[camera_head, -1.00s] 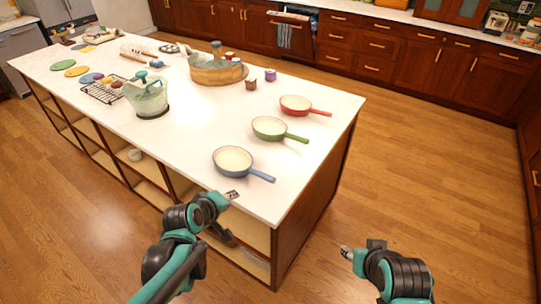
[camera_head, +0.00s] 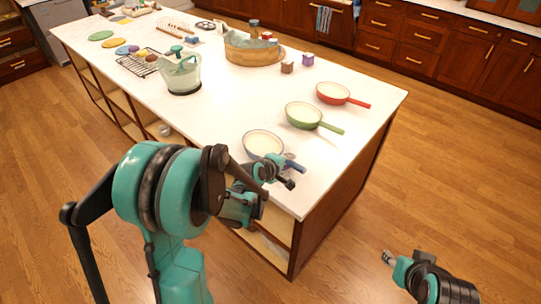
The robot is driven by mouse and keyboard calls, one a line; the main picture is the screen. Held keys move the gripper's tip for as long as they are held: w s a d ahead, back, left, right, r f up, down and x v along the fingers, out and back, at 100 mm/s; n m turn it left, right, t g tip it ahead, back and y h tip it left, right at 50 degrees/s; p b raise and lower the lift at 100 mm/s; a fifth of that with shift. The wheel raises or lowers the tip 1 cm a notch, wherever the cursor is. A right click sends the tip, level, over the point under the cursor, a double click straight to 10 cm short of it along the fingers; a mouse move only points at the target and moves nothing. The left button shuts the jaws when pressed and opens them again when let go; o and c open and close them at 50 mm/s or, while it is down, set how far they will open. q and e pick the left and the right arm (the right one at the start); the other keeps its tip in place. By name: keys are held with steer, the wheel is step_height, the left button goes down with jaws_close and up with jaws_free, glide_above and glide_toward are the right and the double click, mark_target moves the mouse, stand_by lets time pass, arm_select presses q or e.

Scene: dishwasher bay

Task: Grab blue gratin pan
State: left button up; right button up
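The blue gratin pan (camera_head: 263,143) sits upright near the front edge of the white island top, its cream inside showing. Its short blue handle (camera_head: 294,164) points right. My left gripper (camera_head: 287,178) is at the handle, over the island's edge, and its arm covers part of the pan's near side. I cannot tell whether its fingers are open or closed around the handle. My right gripper (camera_head: 388,258) hangs over the floor at the lower right, away from the island and small in view. Nothing shows in it.
A green pan (camera_head: 303,114) and a red pan (camera_head: 332,92) stand behind the blue one. A glass pitcher (camera_head: 182,75), a wire rack (camera_head: 140,65) and a wooden tub (camera_head: 252,52) are further back. The countertop (camera_head: 215,125) left of the pans is clear.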

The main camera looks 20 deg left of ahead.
arm_select(q)
jaws_close()
steer(key=shift+w+r, duration=0.1)
steer(key=shift+r, duration=0.05)
